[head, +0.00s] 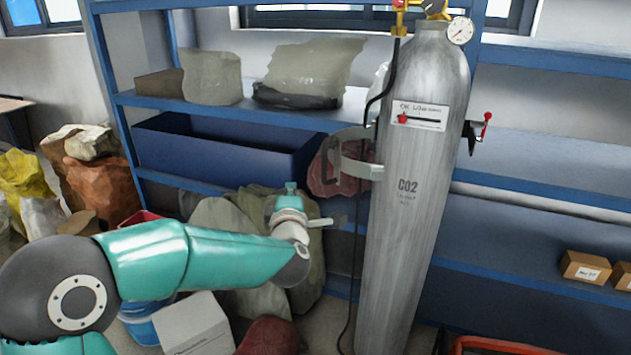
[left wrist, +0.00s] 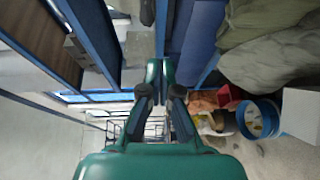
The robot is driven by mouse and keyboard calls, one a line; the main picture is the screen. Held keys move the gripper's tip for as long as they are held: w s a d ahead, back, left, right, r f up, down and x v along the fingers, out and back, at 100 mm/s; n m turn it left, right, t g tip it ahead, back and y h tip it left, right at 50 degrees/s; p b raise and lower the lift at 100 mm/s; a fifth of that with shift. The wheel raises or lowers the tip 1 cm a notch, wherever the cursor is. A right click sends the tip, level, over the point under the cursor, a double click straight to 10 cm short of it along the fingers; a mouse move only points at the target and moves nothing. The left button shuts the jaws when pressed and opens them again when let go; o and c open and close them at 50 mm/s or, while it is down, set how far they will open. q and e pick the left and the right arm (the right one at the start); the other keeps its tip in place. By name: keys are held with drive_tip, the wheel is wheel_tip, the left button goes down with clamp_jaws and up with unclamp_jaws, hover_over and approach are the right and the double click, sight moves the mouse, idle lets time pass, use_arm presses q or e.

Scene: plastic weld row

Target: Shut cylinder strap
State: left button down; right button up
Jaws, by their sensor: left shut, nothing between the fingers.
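A tall grey CO2 cylinder (head: 412,180) stands upright in front of the blue shelving in the head view. A pale curved strap (head: 358,167) sticks out to the left at the cylinder's mid-height, with a dark handle (head: 328,165) at its outer end. The strap looks swung open, not around the cylinder's front. A dark bracket with a red knob (head: 480,131) sits at the cylinder's right side. My left gripper (head: 325,222) is shut and empty, below the strap and left of the cylinder. Its closed fingers show in the left wrist view (left wrist: 160,72). My right gripper is not seen.
Blue shelves hold a blue bin (head: 225,150) and wrapped bags (head: 300,72). Sacks (head: 225,215), a white box (head: 193,325) and a blue bucket (head: 140,325) crowd the floor below my left arm. Small cartons (head: 585,267) sit on the right shelf. A dark hose hangs beside the cylinder.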

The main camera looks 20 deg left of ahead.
use_arm(q)
drive_tip(key=w+d+r+p, duration=0.2)
drive_tip(key=w+r+p, duration=0.1)
drive_tip(key=w, duration=0.5)
drive_tip(key=shift+w+t+p, duration=0.4)
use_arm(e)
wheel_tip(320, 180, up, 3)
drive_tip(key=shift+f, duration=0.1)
use_arm(q)
drive_tip(key=shift+s+d, duration=0.1)
drive_tip(key=shift+d, duration=0.05)
